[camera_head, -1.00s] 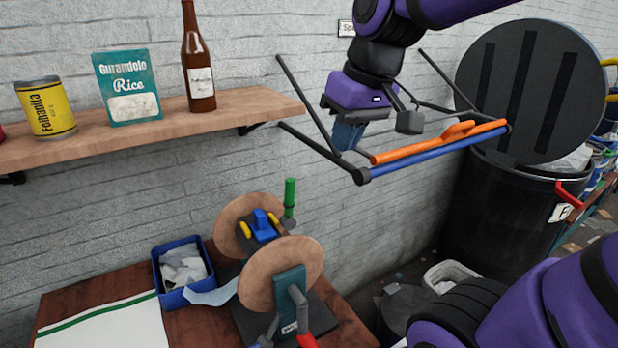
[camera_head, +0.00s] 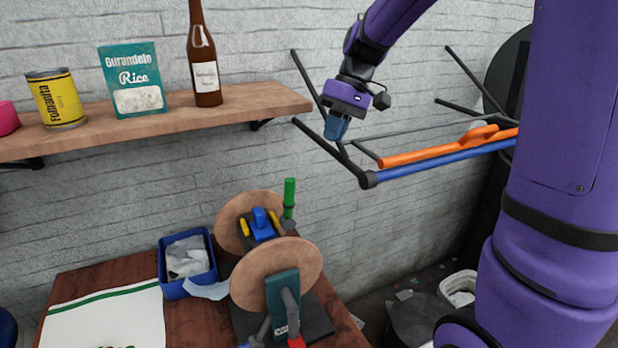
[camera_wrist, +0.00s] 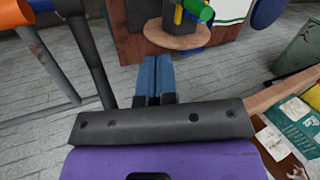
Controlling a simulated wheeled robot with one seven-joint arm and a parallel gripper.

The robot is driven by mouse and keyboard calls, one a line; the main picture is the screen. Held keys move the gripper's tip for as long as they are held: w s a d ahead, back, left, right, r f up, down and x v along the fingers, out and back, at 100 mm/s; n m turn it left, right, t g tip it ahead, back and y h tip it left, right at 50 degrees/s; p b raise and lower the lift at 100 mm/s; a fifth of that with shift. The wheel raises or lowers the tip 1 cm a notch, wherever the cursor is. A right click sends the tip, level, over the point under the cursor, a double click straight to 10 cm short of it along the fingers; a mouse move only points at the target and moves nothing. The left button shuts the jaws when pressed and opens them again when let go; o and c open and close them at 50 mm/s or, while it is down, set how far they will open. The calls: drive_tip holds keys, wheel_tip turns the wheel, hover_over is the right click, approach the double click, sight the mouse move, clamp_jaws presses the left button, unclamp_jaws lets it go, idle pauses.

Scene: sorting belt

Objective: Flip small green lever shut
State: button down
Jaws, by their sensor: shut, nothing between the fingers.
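The small green lever (camera_head: 289,199) stands upright at the back right of the device with two round wooden discs (camera_head: 277,273) on the table. Its green end also shows at the top of the wrist view (camera_wrist: 198,11). My gripper (camera_head: 336,128) is in the air above and to the right of the lever, by the left end of the wall rack, clear of the lever. Its blue fingers (camera_wrist: 154,62) are together and empty in the wrist view. They point towards the table and device.
A wall rack (camera_head: 440,161) with an orange item on its blue bar is close to my gripper's right. A wooden shelf (camera_head: 150,120) with a bottle, rice box and can is to the left. A blue bin (camera_head: 187,265) stands left of the device.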

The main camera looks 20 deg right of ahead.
sight(289, 201)
drive_tip(key=shift+w+d+f, duration=0.1)
drive_tip(key=shift+w, duration=0.1)
drive_tip(key=s+a+f, duration=0.1)
drive_tip(key=a+f, duration=0.7)
drive_tip(key=shift+s+f, duration=0.3)
drive_tip(key=shift+f, duration=0.1)
idle(0.6)
